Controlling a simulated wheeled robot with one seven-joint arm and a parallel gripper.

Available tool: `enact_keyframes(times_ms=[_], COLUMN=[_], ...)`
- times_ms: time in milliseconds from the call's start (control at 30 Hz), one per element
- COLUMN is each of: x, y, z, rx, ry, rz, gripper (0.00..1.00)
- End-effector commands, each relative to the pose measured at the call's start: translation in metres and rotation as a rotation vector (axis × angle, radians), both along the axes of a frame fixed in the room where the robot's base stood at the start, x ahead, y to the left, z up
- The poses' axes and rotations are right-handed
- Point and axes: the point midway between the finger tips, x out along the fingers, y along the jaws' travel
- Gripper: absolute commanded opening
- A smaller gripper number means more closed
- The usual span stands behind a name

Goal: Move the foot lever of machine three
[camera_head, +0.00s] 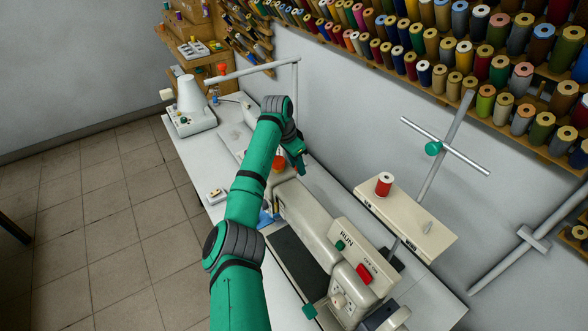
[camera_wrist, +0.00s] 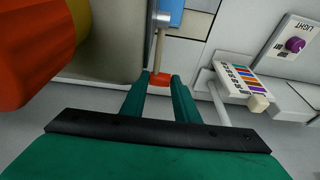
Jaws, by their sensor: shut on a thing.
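A slim tan lever (camera_wrist: 159,45) with a red tip (camera_wrist: 159,79) hangs from a metal joint in the wrist view. My gripper (camera_wrist: 161,86) is shut on the red tip, its two green fingers either side of it. I cannot tell from a label which machine is number three.
A large red-orange object (camera_wrist: 35,50) is close at the left of the wrist view. A LIGHT panel with a purple knob (camera_wrist: 295,44) is at the right. Thread racks line the wall.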

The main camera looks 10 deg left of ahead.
Motion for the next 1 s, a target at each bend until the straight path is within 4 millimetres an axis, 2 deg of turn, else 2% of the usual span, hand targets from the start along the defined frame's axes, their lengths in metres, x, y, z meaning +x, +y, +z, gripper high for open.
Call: enact_keyframes(times_ms=[300,767,800,833,867,1000], x=[-0.0021,-0.0045,-0.0047,-0.0046,-0.0044,-0.0038], y=[0.0092,0.0115,0.0116,0.0114,0.0111,0.0097], z=[0.0088,0.0073,0.0070,0.0070,0.0071,0.0077], rx=[-0.085,-0.093,-0.093,-0.093,-0.094,-0.095], ry=[-0.072,-0.071,-0.071,-0.071,-0.071,-0.074], rz=[0.008,0.008,0.008,0.008,0.008,0.006], gripper=[0.00,0.00,0.35,0.42,0.47,0.47])
